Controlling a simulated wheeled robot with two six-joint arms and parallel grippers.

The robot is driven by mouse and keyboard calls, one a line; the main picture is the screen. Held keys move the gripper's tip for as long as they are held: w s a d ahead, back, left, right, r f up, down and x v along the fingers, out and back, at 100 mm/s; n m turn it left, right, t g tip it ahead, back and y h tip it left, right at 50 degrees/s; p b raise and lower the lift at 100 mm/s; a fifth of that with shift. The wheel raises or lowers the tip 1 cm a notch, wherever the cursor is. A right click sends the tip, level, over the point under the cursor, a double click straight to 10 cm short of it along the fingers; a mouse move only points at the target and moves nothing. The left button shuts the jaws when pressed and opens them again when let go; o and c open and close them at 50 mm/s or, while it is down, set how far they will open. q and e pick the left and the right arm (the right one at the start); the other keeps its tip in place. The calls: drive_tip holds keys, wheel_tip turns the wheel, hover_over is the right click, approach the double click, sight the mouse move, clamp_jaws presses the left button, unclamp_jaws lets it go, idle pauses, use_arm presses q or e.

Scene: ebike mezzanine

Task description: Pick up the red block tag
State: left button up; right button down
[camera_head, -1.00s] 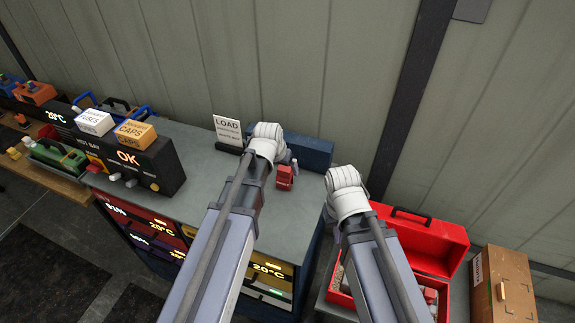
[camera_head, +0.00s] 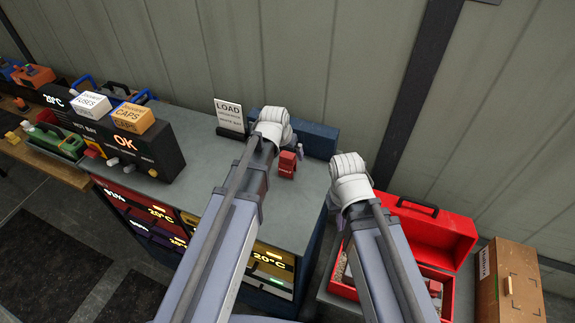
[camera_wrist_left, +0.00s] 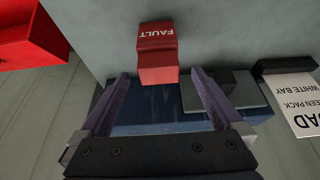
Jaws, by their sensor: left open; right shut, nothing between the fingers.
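The red block tag (camera_head: 287,164) stands on the grey top of the cabinet (camera_head: 190,185), beside the end of my left arm. In the left wrist view the red tag (camera_wrist_left: 157,45) shows the word FAULT. My left gripper (camera_wrist_left: 159,76) is open, with its two fingers spread to either side of the tag's near end. I cannot tell if they touch it. In the head view my left gripper (camera_head: 296,146) is mostly hidden behind its white wrist. My right gripper (camera_head: 334,197) is shut and empty, mostly hidden by its wrist, near the red toolbox.
A dark blue box (camera_head: 318,139) and a white LOAD sign (camera_head: 229,113) stand behind the tag, near the wall. An open red toolbox (camera_head: 437,231) and a brown box (camera_head: 508,285) are on the right. A black OK panel (camera_head: 125,143) stands at the left.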

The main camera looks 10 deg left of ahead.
use_arm(q)
drive_tip(key=b+x, duration=0.2)
drive_tip(key=x, duration=0.1)
drive_tip(key=b+x, duration=0.1)
drive_tip(key=shift+s+f+b, duration=0.3)
drive_tip(key=shift+b, duration=0.1)
drive_tip(key=shift+w+f+b, duration=0.2)
drive_tip(key=shift+f+b, duration=0.15)
drive_tip(key=shift+r, duration=0.1)
drive_tip(key=shift+c, duration=0.5)
drive_tip(key=c, duration=1.3)
